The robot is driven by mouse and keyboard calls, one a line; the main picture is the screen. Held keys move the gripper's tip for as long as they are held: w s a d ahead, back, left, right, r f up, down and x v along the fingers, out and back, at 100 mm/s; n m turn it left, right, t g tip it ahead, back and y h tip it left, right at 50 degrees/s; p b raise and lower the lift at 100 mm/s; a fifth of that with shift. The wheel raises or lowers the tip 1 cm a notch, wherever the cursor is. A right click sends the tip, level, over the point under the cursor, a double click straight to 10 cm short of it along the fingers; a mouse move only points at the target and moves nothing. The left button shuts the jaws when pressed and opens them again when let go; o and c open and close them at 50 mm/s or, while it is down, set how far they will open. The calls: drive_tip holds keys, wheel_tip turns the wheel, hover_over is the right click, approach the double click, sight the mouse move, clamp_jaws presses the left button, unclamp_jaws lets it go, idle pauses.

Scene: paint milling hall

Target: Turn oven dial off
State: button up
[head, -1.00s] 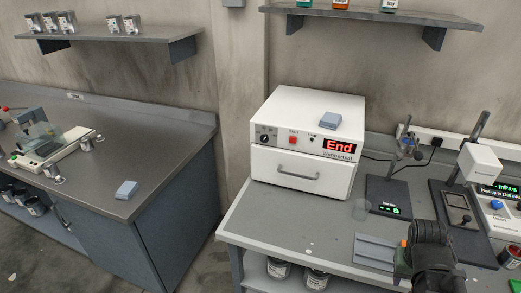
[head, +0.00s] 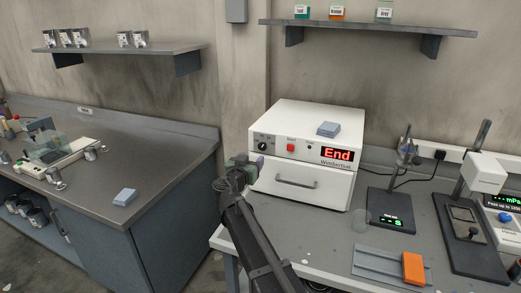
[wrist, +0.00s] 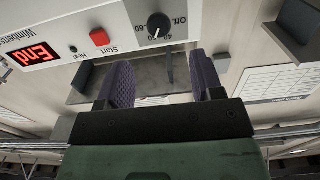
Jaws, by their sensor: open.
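The white oven (head: 300,182) stands at the back of the right bench, its drawer-like door with a grey handle closed. Its black round dial (head: 262,145) is at the left end of the control panel. The dial also shows in the wrist view (wrist: 158,25), with a scale marked Off, 40 and 60 around it; I cannot tell its setting surely. My gripper (head: 254,166) is at the oven's front left, just below the dial in the head view. In the wrist view my gripper (wrist: 162,75) has its two purple-grey fingers apart, with nothing between them. The dial lies beyond the fingertips.
A red start button (head: 290,148) and a lit display (head: 337,155) reading End sit right of the dial. A grey-blue block (head: 328,129) lies on the oven. A clear beaker (head: 361,221), a stand (head: 392,210) and an orange block (head: 413,268) are to the right.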

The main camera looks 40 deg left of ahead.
sight(262, 147)
drive_tip(key=x, duration=0.9)
drive_tip(key=shift+w+f, duration=0.1)
drive_tip(key=shift+w, duration=0.05)
drive_tip(key=shift+d, duration=0.1)
drive_tip(key=c, duration=0.9)
drive_tip(key=shift+n, duration=0.4)
drive_tip(key=n, duration=0.4)
drive_tip(key=shift+n, duration=0.3)
drive_tip(key=n, duration=0.5)
drive_tip(key=shift+d+n, duration=0.1)
drive_tip(key=shift+n, duration=0.2)
drive_tip(key=n, duration=0.9)
drive_tip(key=shift+n, duration=0.3)
